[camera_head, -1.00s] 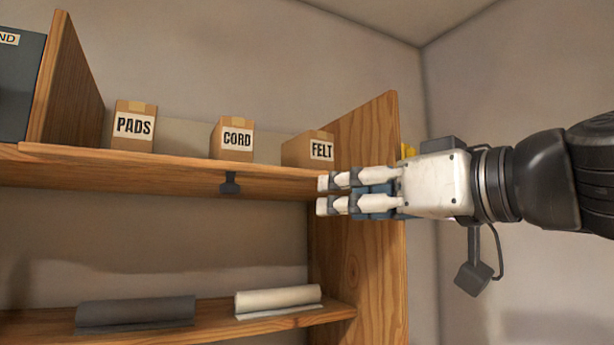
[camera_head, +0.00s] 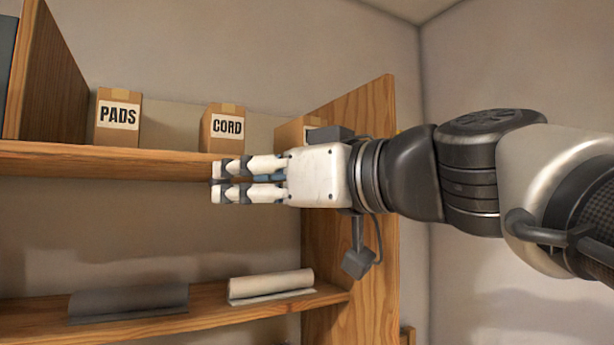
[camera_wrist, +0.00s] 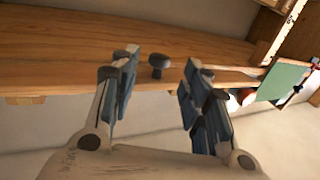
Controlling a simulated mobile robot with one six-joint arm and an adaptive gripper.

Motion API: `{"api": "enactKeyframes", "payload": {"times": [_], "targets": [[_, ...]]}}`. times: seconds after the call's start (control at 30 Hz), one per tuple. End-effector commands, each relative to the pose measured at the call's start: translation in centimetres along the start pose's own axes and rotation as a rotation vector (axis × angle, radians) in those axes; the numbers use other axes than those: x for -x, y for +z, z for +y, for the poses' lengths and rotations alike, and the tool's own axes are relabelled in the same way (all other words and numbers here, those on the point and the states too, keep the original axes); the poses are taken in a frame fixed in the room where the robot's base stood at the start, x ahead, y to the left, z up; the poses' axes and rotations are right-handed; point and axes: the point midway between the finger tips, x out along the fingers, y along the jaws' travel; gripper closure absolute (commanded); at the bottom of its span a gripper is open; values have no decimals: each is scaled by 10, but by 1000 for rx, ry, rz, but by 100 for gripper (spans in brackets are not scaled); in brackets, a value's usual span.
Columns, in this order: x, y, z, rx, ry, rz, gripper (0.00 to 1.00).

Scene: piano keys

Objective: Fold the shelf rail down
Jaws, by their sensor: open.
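The shelf rail looks like the wooden front of the upper shelf (camera_head: 100,160); I cannot tell where rail and shelf part. In the wrist view the wooden board (camera_wrist: 70,45) bears a dark round knob (camera_wrist: 160,62) on its face. My gripper (camera_head: 217,181) is level at the shelf's front edge, pointing left, and covers the knob in the head view. In the wrist view my gripper (camera_wrist: 157,84) is open, with the knob showing between its two fingertips. I see gaps on both sides of the knob and no clear contact.
Boxes marked PADS (camera_head: 118,118) and CORD (camera_head: 223,128) stand on the upper shelf. A third box (camera_head: 295,130) is partly hidden by my wrist. The lower shelf (camera_head: 205,318) holds a dark roll (camera_head: 128,300) and a pale roll (camera_head: 270,285). A wooden side panel (camera_head: 375,120) stands behind my wrist.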

Motion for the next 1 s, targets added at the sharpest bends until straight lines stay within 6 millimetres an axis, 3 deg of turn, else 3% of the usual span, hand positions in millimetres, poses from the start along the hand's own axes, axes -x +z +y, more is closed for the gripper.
{"api": "enactKeyframes", "payload": {"times": [0.2, 0.4, 0.77, 1.0], "targets": [[-43, -2, -2, 0, -4, -2, 57], [-63, 0, 0, 0, -1, -1, 57], [-66, 0, 0, 1, 1, 0, 58], [-66, 0, 0, 1, 1, 0, 74]]}}
